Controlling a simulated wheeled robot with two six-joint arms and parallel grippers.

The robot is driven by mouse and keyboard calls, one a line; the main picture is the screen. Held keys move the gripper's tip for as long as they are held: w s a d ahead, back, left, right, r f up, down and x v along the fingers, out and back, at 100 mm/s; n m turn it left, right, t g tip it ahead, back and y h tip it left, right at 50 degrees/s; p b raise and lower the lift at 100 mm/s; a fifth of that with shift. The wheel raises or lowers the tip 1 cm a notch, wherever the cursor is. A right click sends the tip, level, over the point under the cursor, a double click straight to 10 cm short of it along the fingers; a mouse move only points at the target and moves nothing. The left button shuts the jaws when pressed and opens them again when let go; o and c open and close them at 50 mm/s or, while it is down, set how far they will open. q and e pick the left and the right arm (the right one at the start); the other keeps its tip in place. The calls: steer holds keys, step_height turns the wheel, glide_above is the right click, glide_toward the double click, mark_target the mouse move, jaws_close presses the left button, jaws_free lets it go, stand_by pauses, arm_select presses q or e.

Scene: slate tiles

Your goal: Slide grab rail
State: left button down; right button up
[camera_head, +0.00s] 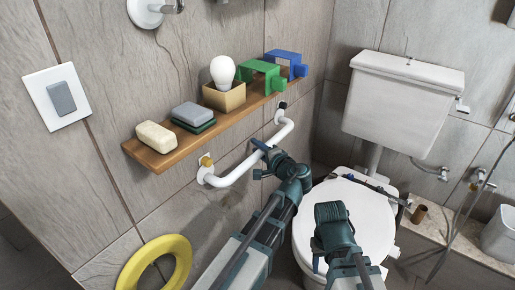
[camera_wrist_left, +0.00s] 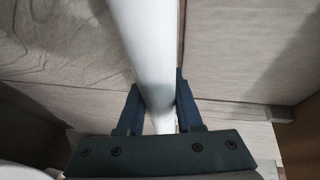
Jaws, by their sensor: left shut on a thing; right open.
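The white grab rail (camera_head: 237,170) runs along the tiled wall under the wooden shelf, with a mount near each end. My left gripper (camera_head: 264,153) is shut on the rail, near its middle. In the left wrist view the rail (camera_wrist_left: 146,50) passes between the two dark blue fingers of this gripper (camera_wrist_left: 160,110). The fingers hide part of the rail. My right gripper (camera_head: 319,262) is open and apart from the rail, over the front of the toilet; its fingers are mostly hidden by my wrist.
The wooden shelf (camera_head: 165,158) holds a soap bar (camera_head: 156,138), sponges (camera_head: 193,115), a bulb in a box (camera_head: 222,72) and green (camera_head: 259,77) and blue (camera_head: 288,64) brackets. A toilet (camera_head: 368,215) stands right. A yellow ring (camera_head: 127,273) is lower left.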

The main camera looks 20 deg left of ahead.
stand_by(0.3)
arm_select(q)
steer(key=shift+w+r+p, duration=0.1)
steer(key=shift+r+p, duration=0.6)
steer(key=c, duration=0.6)
jaws_free()
